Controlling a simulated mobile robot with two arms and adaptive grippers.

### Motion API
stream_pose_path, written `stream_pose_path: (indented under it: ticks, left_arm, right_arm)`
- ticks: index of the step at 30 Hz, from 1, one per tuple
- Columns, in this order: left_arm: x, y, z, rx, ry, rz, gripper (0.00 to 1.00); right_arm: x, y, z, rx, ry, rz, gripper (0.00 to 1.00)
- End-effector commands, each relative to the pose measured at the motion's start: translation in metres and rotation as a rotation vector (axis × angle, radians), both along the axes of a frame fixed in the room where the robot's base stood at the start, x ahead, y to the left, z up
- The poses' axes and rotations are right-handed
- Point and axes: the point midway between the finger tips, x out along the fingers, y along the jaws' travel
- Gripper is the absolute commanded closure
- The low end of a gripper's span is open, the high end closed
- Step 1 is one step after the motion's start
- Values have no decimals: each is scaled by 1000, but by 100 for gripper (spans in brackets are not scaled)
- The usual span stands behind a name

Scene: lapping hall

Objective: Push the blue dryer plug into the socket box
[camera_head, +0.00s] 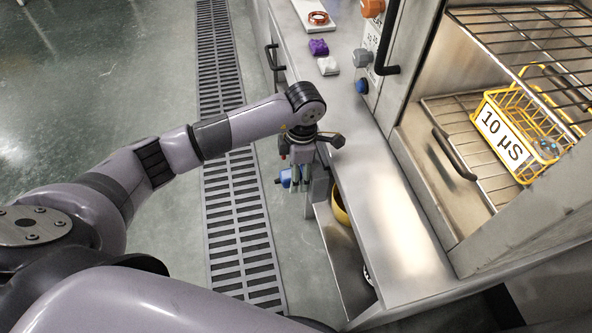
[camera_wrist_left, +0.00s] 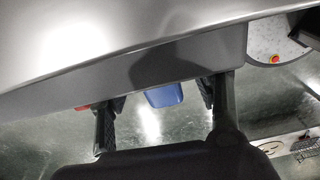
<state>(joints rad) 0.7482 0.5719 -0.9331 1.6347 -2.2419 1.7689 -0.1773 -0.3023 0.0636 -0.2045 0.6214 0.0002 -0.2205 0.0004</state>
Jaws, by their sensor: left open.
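The blue plug (camera_head: 286,178) shows at my left gripper (camera_head: 300,180), just off the counter's front edge. In the left wrist view the blue plug (camera_wrist_left: 164,95) appears between the two dark, spread fingers of the left gripper (camera_wrist_left: 160,98), with a visible gap on each side. The gripper is open and not closed on it. A small red part (camera_wrist_left: 82,108) shows by the left finger in that view. I cannot make out the socket box clearly; the gripper and counter edge hide that area. My right gripper is not in view.
The steel counter (camera_head: 400,240) lies right of the gripper, with purple (camera_head: 318,47) and white (camera_head: 328,66) items on it. A yellow basket (camera_head: 490,95) marked "10 µS" sits in the open cabinet. A yellow object (camera_head: 341,208) is below the counter. A floor grate (camera_head: 240,230) runs left.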

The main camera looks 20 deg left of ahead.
Motion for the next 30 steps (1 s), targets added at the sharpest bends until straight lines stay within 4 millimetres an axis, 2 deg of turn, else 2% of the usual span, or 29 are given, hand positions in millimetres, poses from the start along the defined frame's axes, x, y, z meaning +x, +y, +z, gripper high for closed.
stream_pose_path:
  ticks: [2,5,8,21,30]
  left_arm:
    - [0,0,0,0,0,0,41]
    - [0,0,1,0,0,0,41]
    - [1,0,8,0,-2,0,41]
    - [4,-4,69,-1,-3,0,41]
    - [4,-4,80,-1,-1,0,41]
  right_arm:
    - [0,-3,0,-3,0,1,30]
    - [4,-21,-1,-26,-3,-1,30]
    - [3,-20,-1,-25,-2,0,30]
    - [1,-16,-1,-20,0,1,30]
    - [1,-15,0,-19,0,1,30]
